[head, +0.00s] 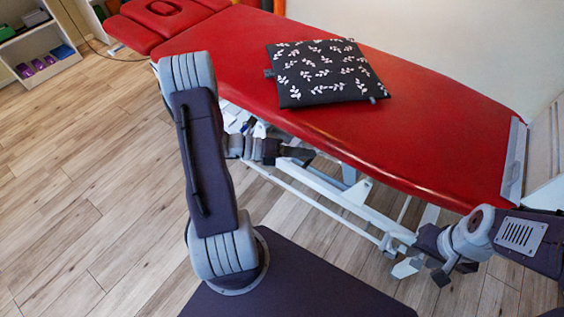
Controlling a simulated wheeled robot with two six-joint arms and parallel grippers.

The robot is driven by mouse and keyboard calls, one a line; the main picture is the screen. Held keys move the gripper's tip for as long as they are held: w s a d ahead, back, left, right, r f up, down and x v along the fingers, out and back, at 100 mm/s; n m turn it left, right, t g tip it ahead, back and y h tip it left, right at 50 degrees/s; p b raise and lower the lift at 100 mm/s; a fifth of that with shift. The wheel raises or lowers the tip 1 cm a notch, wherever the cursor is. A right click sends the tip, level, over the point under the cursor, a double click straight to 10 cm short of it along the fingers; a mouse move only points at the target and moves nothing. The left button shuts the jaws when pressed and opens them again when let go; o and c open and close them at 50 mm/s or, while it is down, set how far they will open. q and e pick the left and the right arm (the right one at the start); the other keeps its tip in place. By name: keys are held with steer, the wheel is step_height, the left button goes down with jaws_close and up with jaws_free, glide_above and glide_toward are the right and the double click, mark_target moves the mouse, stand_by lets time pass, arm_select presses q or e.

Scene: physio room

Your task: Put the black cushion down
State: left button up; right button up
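The black cushion (325,72) has a white leaf pattern and lies flat on the red treatment table (440,130), towards its far side. Small grey tabs show at its left edge and near corner. My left gripper (298,153) is beside the table's near edge, lower in the picture than the cushion and apart from it. Its fingers are small and dark, and I cannot tell whether they are open. My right gripper (453,273) is low at the right, in front of the table's frame. Its fingertips look spread, with nothing between them.
The table's white metal frame (335,195) stands under the top, close to both grippers. A white shelf (40,45) with coloured items is at the upper left. The wooden floor (80,180) on the left is clear. The red top has free room around the cushion.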

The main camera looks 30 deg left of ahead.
arm_select(q)
steer(key=s+d+f+m+g+y, duration=0.1)
steer(key=s+d+m+g, duration=0.65)
steer(key=m, duration=0.35)
steer(key=s+f+m+g+y, duration=0.2)
steer(key=s+m+g+y, duration=0.15)
steer(key=s+m, duration=0.4)
steer(key=w+a+r+m+t+y, duration=0.1)
steer(key=w+a+m+y, duration=0.1)
steer(key=m, duration=0.7)
steer(key=w+a+r+m+t+y, duration=0.1)
steer(key=a+m+t+y, duration=0.1)
steer(key=m+y, duration=0.3)
steer(key=a+m, duration=0.1)
steer(key=m, duration=0.3)
steer(key=shift+w+t, duration=0.3)
steer(key=shift+w, duration=0.05)
steer(key=shift+r+y, duration=0.1)
steer(key=shift+y, duration=0.15)
